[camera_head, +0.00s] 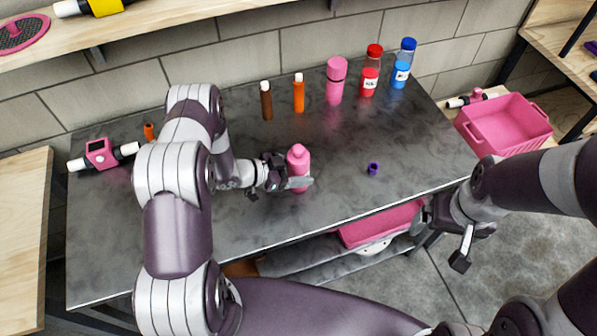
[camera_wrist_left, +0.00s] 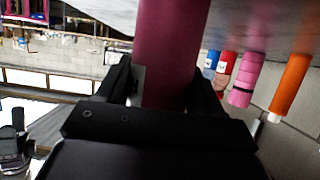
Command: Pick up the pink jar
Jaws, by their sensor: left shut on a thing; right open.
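A pink bottle-shaped jar (camera_head: 298,160) with a rounded cap stands upright over the middle of the grey table. My left gripper (camera_head: 290,183) is shut around its body from the left. In the left wrist view the dark pink body (camera_wrist_left: 168,45) sits between the two black fingers (camera_wrist_left: 160,95). I cannot tell whether its base touches the table. A second pink container (camera_head: 336,82), a cylinder with a lid, stands at the back of the table. My right gripper (camera_head: 442,240) is open and empty, off the table's front right edge.
Brown (camera_head: 266,101) and orange (camera_head: 299,95) bottles and red (camera_head: 370,78) and blue (camera_head: 401,72) jars stand along the back. A small purple ring (camera_head: 373,168) lies right of the held jar. A pink crate (camera_head: 503,122) is at the right. The table's front right is clear.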

